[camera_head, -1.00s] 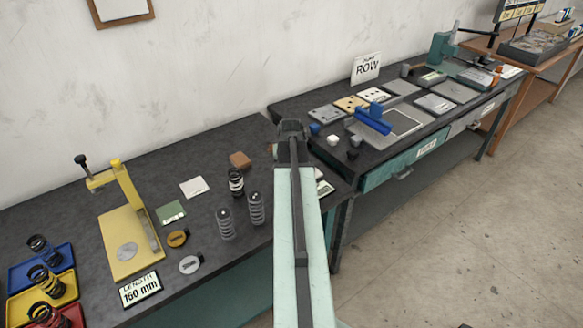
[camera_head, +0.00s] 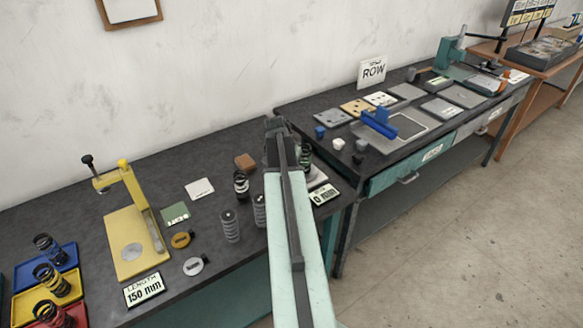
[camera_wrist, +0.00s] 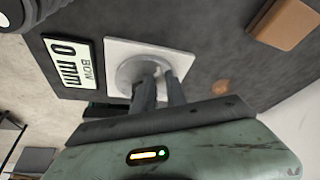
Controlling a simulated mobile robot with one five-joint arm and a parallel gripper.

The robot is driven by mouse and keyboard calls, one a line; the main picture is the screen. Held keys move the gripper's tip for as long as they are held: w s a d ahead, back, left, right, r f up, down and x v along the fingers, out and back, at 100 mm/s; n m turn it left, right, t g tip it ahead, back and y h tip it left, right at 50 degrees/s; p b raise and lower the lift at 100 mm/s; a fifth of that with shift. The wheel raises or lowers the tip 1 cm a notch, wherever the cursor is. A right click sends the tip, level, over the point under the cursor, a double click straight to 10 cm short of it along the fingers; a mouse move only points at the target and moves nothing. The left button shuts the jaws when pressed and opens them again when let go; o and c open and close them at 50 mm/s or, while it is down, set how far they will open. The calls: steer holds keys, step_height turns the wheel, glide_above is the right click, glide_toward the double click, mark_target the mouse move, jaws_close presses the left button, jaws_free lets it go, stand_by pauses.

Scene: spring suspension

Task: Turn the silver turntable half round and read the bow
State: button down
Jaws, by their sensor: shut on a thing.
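The silver turntable (camera_wrist: 133,72) is a round disc on a pale square plate in the wrist view. My gripper (camera_wrist: 160,78) is over it, fingers pointing down, shut on part of it; the exact contact is partly hidden. In the head view my arm covers the gripper and most of the turntable. The bow sign (camera_wrist: 70,62) beside the plate reads "BOW 0 mm"; it also shows in the head view (camera_head: 325,194). A dark green spring (camera_head: 305,158) shows just right of my arm; its base is hard to make out.
Grey springs (camera_head: 231,226) and a black spring (camera_head: 241,185) stand left of my arm. A brown block (camera_head: 245,161) lies behind them. A yellow press (camera_head: 125,245) and coloured trays of springs (camera_head: 60,255) are farther left. A second bench (camera_head: 400,165) with plates is at right.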

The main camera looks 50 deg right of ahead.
steer(key=shift+w+d+m+g, duration=0.25)
steer(key=shift+w+m, duration=0.1)
steer(key=shift+m, duration=0.35)
steer(key=shift+w+d+m+g, duration=0.15)
steer(key=shift+w+m+g, duration=0.15)
steer(key=shift+m, duration=0.4)
steer(key=shift+w+d+m+g, duration=0.25)
steer(key=shift+d+m+g, duration=0.05)
steer(key=shift+m, duration=0.45)
steer(key=shift+w+d+m+g, duration=0.2)
steer(key=shift+d+m+g, duration=0.05)
steer(key=shift+m, duration=0.5)
steer(key=shift+w+d+m+g+y, duration=0.25)
steer(key=shift+d+m, duration=0.2)
steer(key=shift+m, duration=0.5)
steer(key=shift+w+d+m+g+y, duration=0.15)
steer(key=shift+d+m+g, duration=0.25)
steer(key=shift+m, duration=0.55)
steer(key=shift+d+m+g+y, duration=0.3)
steer(key=shift+d+m, duration=0.1)
steer(key=shift+m, duration=0.6)
steer(key=shift+s+d+m, duration=0.1)
steer(key=shift+m, duration=0.2)
steer(key=c, duration=1.6)
jaws_free()
